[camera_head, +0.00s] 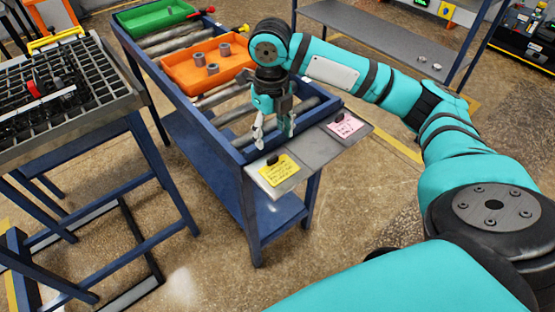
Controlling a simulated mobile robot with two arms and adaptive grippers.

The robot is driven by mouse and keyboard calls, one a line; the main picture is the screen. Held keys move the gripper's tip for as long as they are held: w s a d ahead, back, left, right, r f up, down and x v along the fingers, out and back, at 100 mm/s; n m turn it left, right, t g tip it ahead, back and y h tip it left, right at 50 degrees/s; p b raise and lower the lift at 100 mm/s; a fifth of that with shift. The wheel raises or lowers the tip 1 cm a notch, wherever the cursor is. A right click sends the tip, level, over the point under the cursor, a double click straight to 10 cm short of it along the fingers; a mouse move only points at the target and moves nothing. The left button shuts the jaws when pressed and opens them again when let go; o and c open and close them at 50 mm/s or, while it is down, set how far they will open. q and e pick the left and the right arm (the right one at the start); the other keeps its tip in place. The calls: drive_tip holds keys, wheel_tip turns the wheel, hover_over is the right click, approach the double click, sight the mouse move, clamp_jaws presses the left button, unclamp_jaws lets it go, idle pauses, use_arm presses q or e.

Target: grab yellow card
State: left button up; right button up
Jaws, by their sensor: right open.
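A yellow card (279,170) with dark handwriting lies on the left part of a grey metal plate (304,165) at the near end of a blue roller table. A dark clip sits at its top edge. A pink card (345,126) with a similar clip lies on the right part of the plate. My right gripper (274,137) points down over the end of the table, just behind the yellow card and apart from it. Its two fingers are spread and nothing is between them. My left gripper is not in view.
An orange tray (183,78) with several grey cylindrical parts and a green tray (148,22) stand on the blue roller table (222,143). A rack with a black grid (95,60) is at the left. A grey shelf (390,35) is behind my right arm. Open floor lies in front.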

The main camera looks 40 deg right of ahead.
sight(274, 159)
wheel_tip(274, 159, down, 3)
drive_tip(key=shift+s+f+p, duration=0.2)
drive_tip(key=shift+f+p, duration=0.25)
drive_tip(key=shift+f, duration=2.2)
drive_tip(key=c, duration=0.9)
drive_tip(key=shift+r, duration=0.1)
